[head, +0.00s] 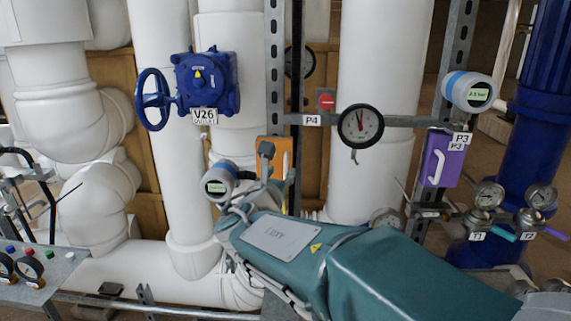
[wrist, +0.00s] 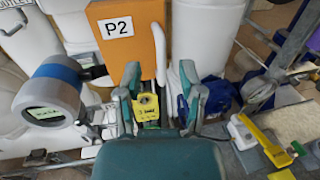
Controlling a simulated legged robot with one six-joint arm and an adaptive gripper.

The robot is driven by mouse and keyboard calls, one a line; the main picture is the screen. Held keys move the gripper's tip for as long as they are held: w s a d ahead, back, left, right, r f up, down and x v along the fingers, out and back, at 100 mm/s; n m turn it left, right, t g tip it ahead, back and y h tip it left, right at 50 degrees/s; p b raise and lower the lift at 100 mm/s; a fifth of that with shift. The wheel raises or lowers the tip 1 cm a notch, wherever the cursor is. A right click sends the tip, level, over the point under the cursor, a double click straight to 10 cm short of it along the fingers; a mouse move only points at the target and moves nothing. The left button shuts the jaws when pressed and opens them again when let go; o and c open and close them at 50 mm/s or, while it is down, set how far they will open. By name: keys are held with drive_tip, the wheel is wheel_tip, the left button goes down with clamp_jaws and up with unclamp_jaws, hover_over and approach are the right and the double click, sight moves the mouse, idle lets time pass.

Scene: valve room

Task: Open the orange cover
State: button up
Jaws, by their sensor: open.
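The orange cover (head: 284,148) is upright in the middle of the head view, partly hidden behind my gripper. In the wrist view the orange cover (wrist: 118,50) carries a P2 label and has a white handle (wrist: 159,35) along its right edge. My gripper (wrist: 160,74) is open, with one finger on each side of the handle's lower end as seen in this view. I cannot tell whether the fingers touch the handle or how far it reaches between them. In the head view my gripper (head: 275,176) is in front of the cover.
A blue valve marked V26 (head: 206,84) is above left. A round dial (head: 361,127) and a purple cover (head: 437,158) with a white handle are to the right. White pipes stand behind.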

sight(285, 165)
drive_tip(key=x, duration=0.5)
clamp_jaws()
